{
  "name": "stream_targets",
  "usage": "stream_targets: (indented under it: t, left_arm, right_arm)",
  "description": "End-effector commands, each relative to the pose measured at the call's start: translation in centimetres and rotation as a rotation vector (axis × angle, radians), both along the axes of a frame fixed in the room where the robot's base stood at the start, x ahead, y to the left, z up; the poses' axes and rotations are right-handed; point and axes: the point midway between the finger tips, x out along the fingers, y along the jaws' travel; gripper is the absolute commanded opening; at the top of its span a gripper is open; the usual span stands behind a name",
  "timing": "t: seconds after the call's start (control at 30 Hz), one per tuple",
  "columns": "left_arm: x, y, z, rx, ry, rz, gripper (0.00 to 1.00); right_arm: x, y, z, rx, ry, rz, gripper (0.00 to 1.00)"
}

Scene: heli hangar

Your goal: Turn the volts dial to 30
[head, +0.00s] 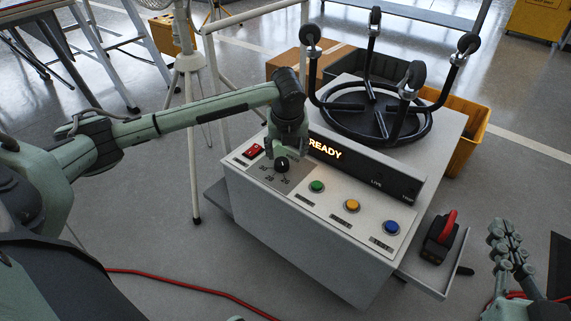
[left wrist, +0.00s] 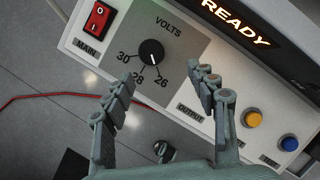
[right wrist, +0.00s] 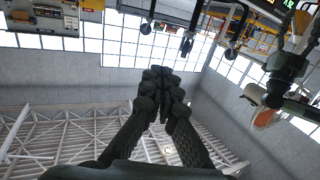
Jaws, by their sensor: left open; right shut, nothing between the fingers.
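The black round volts dial (left wrist: 151,52) sits on the grey panel of the console, with the marks 30, 28 and 26 beside it. Its white pointer line appears to face the 26 side. In the head view the dial (head: 281,165) shows just below my left gripper (head: 286,148). In the left wrist view my left gripper (left wrist: 166,77) is open and empty, its fingers spread on either side of the dial's lower area, apart from it. My right gripper (head: 506,243) is shut and empty at the lower right; it also shows in the right wrist view (right wrist: 160,78).
A red main switch (head: 253,151) is left of the dial. Green (head: 317,187), yellow (head: 352,206) and blue (head: 391,228) buttons line the right. A lit READY display (head: 325,149) stands behind. A red-handled device (head: 441,233) rests on a side shelf.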

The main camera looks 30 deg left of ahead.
Motion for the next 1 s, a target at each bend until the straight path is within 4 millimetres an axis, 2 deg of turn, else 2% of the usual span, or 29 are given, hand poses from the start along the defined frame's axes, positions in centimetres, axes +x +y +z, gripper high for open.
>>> stream_targets:
  t: [0.07, 0.17, 0.4, 0.6, 0.93, 1.0]
  left_arm:
    - [0.0, 1.2, 0.1, 0.038, 0.000, 0.026, 0.58]
    - [0.2, 1.7, -0.7, 0.046, 0.002, 0.032, 0.58]
    - [1.3, 2.5, -4.3, 0.043, 0.004, 0.031, 0.58]
    - [2.0, 3.0, -6.4, 0.041, 0.002, 0.029, 0.58]
    - [2.2, 3.1, -6.8, 0.041, 0.001, 0.026, 0.58]
    - [2.2, 3.1, -6.8, 0.041, 0.001, 0.026, 0.51]
  right_arm:
    - [-0.1, 0.1, 0.4, 0.008, -0.015, 0.003, 0.00]
    - [-0.2, 0.4, 1.0, 0.018, -0.038, 0.007, 0.00]
    - [-0.5, 1.1, 3.0, 0.065, -0.131, 0.024, 0.00]
    - [-0.9, 1.6, 4.5, 0.099, -0.195, 0.037, 0.00]
    - [-1.0, 1.7, 5.0, 0.107, -0.213, 0.039, 0.00]
    - [-1.0, 1.7, 5.0, 0.107, -0.213, 0.039, 0.00]
